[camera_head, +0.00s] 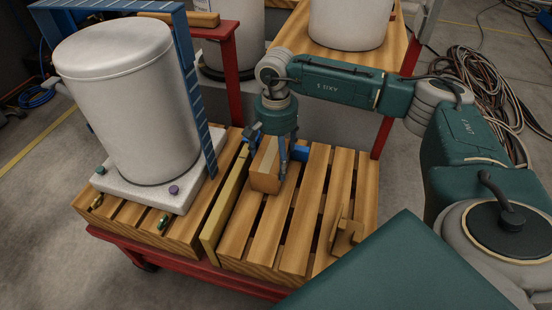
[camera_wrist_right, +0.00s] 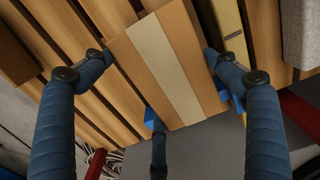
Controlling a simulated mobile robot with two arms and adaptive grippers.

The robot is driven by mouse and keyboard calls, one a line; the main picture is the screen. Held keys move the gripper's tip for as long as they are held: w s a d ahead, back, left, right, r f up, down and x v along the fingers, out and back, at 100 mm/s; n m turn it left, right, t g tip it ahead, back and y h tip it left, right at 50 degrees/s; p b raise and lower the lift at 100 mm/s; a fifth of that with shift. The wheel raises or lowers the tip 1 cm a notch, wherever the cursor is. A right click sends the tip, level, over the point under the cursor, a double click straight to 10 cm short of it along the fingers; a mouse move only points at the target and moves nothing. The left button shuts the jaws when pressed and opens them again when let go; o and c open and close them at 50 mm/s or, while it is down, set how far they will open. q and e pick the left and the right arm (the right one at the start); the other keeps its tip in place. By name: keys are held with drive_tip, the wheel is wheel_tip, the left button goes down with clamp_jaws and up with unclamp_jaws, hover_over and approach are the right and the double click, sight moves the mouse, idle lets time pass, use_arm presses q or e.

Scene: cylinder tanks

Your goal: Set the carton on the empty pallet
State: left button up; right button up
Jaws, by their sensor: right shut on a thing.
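The carton (camera_head: 266,172) is a small brown box with a pale tape strip. It is upright at the left part of the wooden pallet (camera_head: 292,252), near its back edge. My right gripper (camera_head: 269,158) points down with its fingers on both sides of the carton, shut on it. In the right wrist view the carton (camera_wrist_right: 168,62) sits between the blue fingers of the gripper (camera_wrist_right: 160,85), with pallet slats behind it. I cannot tell whether the carton's underside touches the slats. My left gripper is not in view.
A white tank (camera_head: 130,105) stands on a white base on the left pallet (camera_head: 105,215), beside a blue frame (camera_head: 190,80). A yellow board (camera_head: 225,205) divides the two pallets. Wooden blocks (camera_head: 347,233) lie at the pallet's right front. More tanks stand behind.

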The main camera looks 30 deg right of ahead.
drive_tip(key=shift+f, duration=0.15)
drive_tip(key=o, duration=1.5)
drive_tip(key=shift+c, duration=0.2)
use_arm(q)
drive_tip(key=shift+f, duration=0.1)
use_arm(e)
wheel_tip(320, 180, up, 7)
drive_tip(key=shift+p, duration=0.75)
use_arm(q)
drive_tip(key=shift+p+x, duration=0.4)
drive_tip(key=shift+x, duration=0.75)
use_arm(e)
wheel_tip(320, 180, up, 5)
drive_tip(key=shift+r, duration=0.1)
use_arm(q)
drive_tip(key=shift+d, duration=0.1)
